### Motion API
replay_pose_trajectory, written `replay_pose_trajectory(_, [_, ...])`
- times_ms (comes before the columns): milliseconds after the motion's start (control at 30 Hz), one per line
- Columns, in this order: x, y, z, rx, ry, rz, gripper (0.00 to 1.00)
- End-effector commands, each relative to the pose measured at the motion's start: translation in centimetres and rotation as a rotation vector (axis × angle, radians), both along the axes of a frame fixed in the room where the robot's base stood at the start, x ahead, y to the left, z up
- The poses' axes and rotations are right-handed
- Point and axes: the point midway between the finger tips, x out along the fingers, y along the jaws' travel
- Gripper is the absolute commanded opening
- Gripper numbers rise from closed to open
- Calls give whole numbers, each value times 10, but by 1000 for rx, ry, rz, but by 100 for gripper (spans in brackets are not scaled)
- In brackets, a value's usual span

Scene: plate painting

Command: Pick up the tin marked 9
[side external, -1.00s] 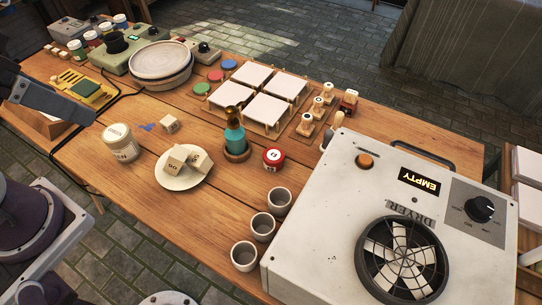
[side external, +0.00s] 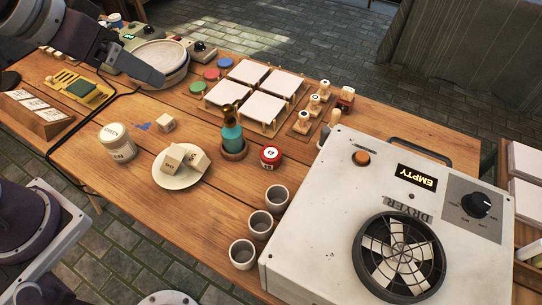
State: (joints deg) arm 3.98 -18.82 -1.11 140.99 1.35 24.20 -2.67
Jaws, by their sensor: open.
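A small red tin (side external: 271,158) with a pale marked label stands on the wooden table, right of the teal bottle (side external: 232,133). Its mark is too small to read surely. A larger cream tin (side external: 117,142) with a marked label stands at the left; its mark is unclear too. My gripper (side external: 147,70) is at the upper left, high over the back of the table and well away from both tins. It is open; its fingertips are hard to make out and no held object shows.
A white plate (side external: 180,182) with marked blocks lies between the tins. Three grey cups (side external: 261,225) and the dryer (side external: 345,215) stand at the right. White tiles on stands (side external: 250,72) and stamps (side external: 314,104) are behind. A tray of cards (side external: 35,115) is at the left edge.

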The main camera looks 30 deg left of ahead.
Motion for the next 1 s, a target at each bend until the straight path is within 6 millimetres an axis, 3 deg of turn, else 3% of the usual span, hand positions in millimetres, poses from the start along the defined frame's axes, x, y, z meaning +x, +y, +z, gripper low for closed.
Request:
replay_pose_trajectory(33, [31, -13, -19, -7, -5, -28, 78])
replay_pose_trajectory(100, [72, -33, -46, -27, -46, -64, 78])
replay_pose_trajectory(233, [127, -79, -112, -91, -118, -131, 78])
replay_pose_trajectory(300, [142, -105, -153, -138, -152, -161, 78])
replay_pose_trajectory(400, [150, -132, -214, -196, -211, -200, 78])
replay_pose_trajectory(500, [148, -135, -266, -198, -313, -240, 78])
replay_pose_trajectory(600, [141, -126, -294, -165, -413, -281, 78])
replay_pose_trajectory(700, [133, -120, -307, -138, -477, -309, 78])
replay_pose_trajectory(833, [129, -116, -313, -122, -517, -324, 78])
replay_pose_trajectory(1000, [146, -124, -321, -121, -527, -326, 78])
